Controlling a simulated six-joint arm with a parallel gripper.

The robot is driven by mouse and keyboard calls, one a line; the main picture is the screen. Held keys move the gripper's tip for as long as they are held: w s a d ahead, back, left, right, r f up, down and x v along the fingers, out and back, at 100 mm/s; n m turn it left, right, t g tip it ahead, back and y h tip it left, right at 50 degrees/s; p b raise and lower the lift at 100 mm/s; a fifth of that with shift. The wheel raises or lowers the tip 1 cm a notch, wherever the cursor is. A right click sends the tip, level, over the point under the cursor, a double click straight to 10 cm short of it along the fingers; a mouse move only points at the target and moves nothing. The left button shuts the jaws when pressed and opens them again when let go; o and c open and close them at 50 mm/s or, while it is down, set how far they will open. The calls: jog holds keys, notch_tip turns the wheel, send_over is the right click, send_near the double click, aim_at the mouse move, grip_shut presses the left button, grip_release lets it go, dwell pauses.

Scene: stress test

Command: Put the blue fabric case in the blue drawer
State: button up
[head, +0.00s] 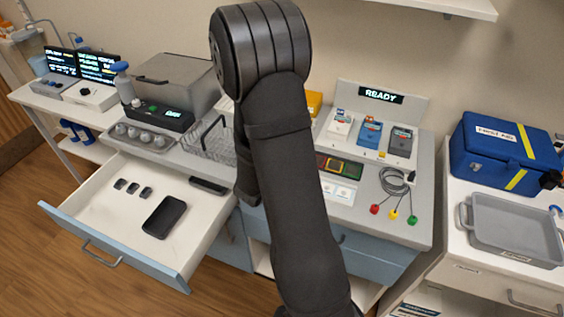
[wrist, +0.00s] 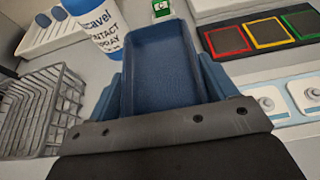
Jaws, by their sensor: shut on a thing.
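The blue fabric case (wrist: 160,68) shows in the middle of the wrist view, with a raised rim around a darker blue face. My gripper (wrist: 163,82) is shut on it, with one finger along each side. In the head view my dark arm hides the gripper and the case. The blue drawer (head: 112,250) is pulled open at the left of the head view, with a blue front and a pale inside. A black flat device (head: 164,217), several small dark pieces and a dark bar (head: 207,186) lie in it, with bare floor around them.
A wire basket (head: 208,143) stands on the counter behind the drawer; it also shows in the wrist view (wrist: 42,112). A contact spray bottle (wrist: 98,28) stands close beyond the case. Coloured squares (wrist: 268,31) lie right. A blue first aid box (head: 503,155) and grey tray (head: 512,232) stand far right.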

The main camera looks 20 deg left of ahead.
jog(key=shift+f, duration=0.7)
jog(key=shift+f, duration=0.1)
jog(key=o, duration=1.1)
jog(key=shift+s+r, duration=0.2)
jog(key=v, duration=1.1)
jog(key=shift+s, duration=0.3)
jog(key=shift+c, duration=1.3)
